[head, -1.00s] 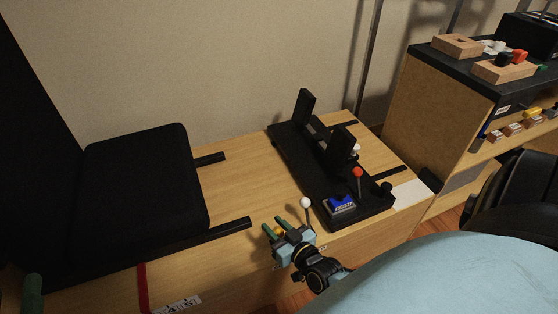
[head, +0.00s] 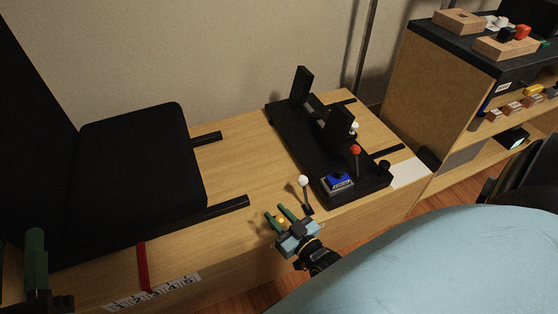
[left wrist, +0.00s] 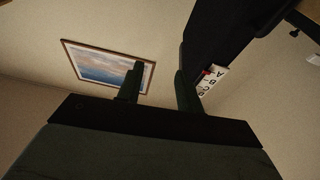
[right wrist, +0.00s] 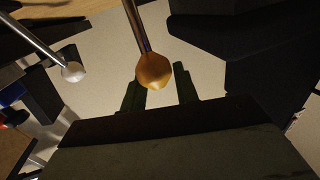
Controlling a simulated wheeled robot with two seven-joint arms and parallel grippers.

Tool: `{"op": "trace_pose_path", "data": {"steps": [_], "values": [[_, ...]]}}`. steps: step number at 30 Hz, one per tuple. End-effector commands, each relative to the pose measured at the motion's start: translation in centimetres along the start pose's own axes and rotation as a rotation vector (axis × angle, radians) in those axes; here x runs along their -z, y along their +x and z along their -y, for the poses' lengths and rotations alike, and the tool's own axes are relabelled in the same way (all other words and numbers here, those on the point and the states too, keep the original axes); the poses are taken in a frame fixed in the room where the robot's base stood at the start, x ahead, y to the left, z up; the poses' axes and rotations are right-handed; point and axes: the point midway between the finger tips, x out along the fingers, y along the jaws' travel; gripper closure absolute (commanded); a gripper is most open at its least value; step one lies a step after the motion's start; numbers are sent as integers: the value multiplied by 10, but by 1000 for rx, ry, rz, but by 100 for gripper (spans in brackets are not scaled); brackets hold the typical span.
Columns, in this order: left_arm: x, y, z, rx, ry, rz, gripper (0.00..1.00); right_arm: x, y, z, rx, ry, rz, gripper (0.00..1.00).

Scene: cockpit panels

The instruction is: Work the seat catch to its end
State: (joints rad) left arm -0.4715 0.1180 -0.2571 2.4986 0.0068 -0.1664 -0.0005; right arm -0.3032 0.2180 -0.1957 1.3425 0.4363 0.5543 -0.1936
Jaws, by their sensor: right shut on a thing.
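The amber ball knob (head: 281,220) on a metal rod (right wrist: 133,22) sits at the front edge of the wooden bench. It also shows in the right wrist view (right wrist: 153,72). I take it for the seat catch, but no label shows this. My right gripper (head: 280,214) is shut on the amber knob, with its green fingers on either side. The black seat (head: 145,165) stands to the left with its rails pointing right. My left gripper (head: 35,250) is at the lower left. In the left wrist view its fingers (left wrist: 158,88) are apart with nothing between them.
A white-knobbed lever (head: 303,181) stands just right of my right gripper. Beyond it is a black panel (head: 300,150) with a red-knobbed lever (head: 355,150) and a blue switch (head: 340,180). A red strip (head: 143,267) and number labels (head: 155,292) lie at the bench front.

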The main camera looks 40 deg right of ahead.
Motion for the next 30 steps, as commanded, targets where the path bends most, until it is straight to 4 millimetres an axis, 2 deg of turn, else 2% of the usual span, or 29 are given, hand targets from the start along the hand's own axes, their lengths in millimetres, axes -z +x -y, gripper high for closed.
{"op": "trace_pose_path", "data": {"steps": [2,3,7,22,30], "values": [[0,0,0,0,0,0,64,-4,-3,6,8,6,11,100],[0,0,0,0,0,0,64,-4,-3,6,8,6,11,66],[0,0,0,0,0,0,64,-3,-2,5,6,5,10,49],[0,0,0,0,0,9,64,-2,-4,2,2,1,7,48],[-37,-6,7,18,9,245,64,-1,-33,2,3,2,9,48]]}}
